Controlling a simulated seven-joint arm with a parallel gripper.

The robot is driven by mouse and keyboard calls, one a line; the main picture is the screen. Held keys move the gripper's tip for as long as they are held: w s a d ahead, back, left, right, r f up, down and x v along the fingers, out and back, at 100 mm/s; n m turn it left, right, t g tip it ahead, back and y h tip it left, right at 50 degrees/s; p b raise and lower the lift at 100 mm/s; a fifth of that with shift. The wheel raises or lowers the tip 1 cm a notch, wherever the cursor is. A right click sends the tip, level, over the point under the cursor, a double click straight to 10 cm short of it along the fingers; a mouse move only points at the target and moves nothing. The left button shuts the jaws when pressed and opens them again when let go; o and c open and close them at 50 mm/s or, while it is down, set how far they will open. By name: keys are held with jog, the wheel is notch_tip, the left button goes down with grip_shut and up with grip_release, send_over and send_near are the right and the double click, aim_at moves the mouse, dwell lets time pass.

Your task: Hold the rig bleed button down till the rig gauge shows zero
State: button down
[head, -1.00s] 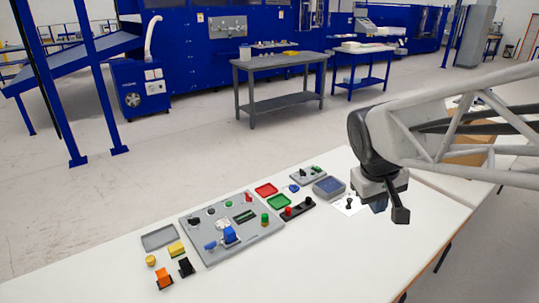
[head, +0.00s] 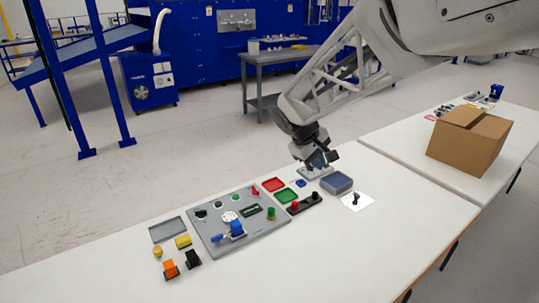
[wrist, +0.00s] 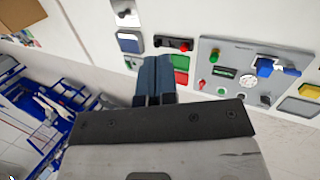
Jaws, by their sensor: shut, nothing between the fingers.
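The rig looks to be the grey board (head: 282,222) on the white table, also in the wrist view (wrist: 228,47). It carries a white round dial (head: 229,216), probably the gauge, too small to read; it also shows in the wrist view (wrist: 248,82). A blue valve-like part (head: 236,229) and a green knob (head: 271,212) are on it too. I cannot tell which part is the bleed button. My gripper (head: 322,160) is shut and empty, beyond the board's far right corner, near a small grey plate. Its fingers (wrist: 154,82) show together in the wrist view.
Right of the board are a black block with a red button (head: 303,203), red (head: 273,184) and green (head: 285,195) trays, and a blue-grey box (head: 337,182). Orange (head: 170,269) and black pieces lie left. A cardboard box (head: 465,145) stands right.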

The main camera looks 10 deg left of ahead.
jog(key=w+a+f+n, duration=0.35)
jog(key=w+a, duration=0.25)
jog(key=a, duration=0.3)
jog(key=n+t+h, duration=0.1)
jog(key=n+t, duration=0.3)
jog(key=n, duration=0.2)
send_over(218, 205)
notch_tip(218, 205, down, 17)
jog(key=shift+w+f, duration=0.15)
jog(key=shift+f, duration=0.05)
jog(key=shift+f, duration=0.1)
jog(key=shift+f, duration=4.3)
